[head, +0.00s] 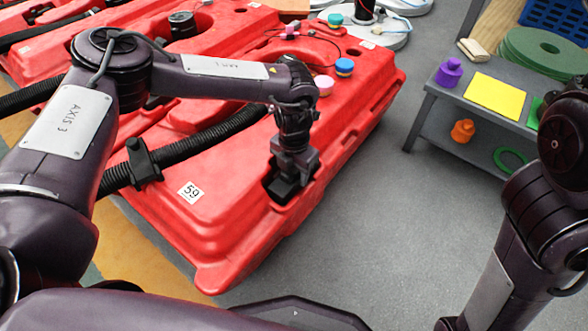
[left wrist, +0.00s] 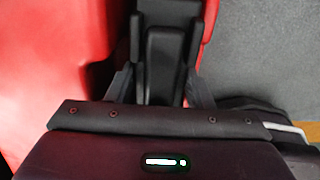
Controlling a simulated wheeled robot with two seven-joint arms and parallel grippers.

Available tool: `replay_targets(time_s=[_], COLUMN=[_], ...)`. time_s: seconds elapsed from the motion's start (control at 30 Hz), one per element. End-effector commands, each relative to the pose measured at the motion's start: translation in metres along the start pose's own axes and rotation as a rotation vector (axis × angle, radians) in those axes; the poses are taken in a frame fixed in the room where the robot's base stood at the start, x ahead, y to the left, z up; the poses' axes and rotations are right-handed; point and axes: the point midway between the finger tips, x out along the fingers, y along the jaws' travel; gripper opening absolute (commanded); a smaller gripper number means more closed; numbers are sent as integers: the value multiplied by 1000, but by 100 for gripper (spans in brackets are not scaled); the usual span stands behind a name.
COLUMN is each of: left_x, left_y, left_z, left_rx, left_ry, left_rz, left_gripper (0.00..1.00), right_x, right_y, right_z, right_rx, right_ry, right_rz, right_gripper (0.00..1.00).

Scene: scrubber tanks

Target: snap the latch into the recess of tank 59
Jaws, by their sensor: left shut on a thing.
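Tank 59 (head: 225,215) is a red tank with a white "59" label in the head view. Its red surface also shows at the left of the left wrist view (left wrist: 45,70). My left gripper (head: 287,182) points down at the recess in the tank's right end and is shut on the dark latch (left wrist: 166,60). In the left wrist view the latch lies between the fingers, over the dark recess area. The gripper hides much of the recess in the head view, and I cannot tell whether the latch is seated. My right gripper is out of view.
A black ribbed hose (head: 215,134) runs across the tank. Coloured caps, including a blue one (head: 344,67), stand on the red tank behind. A grey bench (head: 468,135) at the right holds a purple bottle (head: 449,73) and yellow sheet (head: 495,95). Grey floor (head: 365,220) between is clear.

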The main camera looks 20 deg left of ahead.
Motion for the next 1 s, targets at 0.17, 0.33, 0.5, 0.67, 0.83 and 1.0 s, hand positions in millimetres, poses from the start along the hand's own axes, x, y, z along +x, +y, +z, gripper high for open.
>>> replay_targets(time_s=[0.17, 0.33, 0.5, 0.67, 0.83, 1.0], left_x=[1, 0, 0, 1, 1, 1], left_y=[0, 0, 0, 0, 0, 2], left_z=[0, 0, 0, 0, 0, 0], left_rx=[0, 0, 0, 0, 0, -3], left_ry=[-1, -1, -1, -1, 0, 0], left_rz=[0, 0, 0, 0, 1, 4], left_gripper=[15, 15, 68, 72, 85, 93], right_x=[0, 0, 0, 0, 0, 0], right_y=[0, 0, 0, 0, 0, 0], right_z=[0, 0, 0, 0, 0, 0], right_rx=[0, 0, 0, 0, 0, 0], right_ry=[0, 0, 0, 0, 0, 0], right_rz=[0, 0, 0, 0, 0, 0], right_gripper=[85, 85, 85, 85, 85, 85])
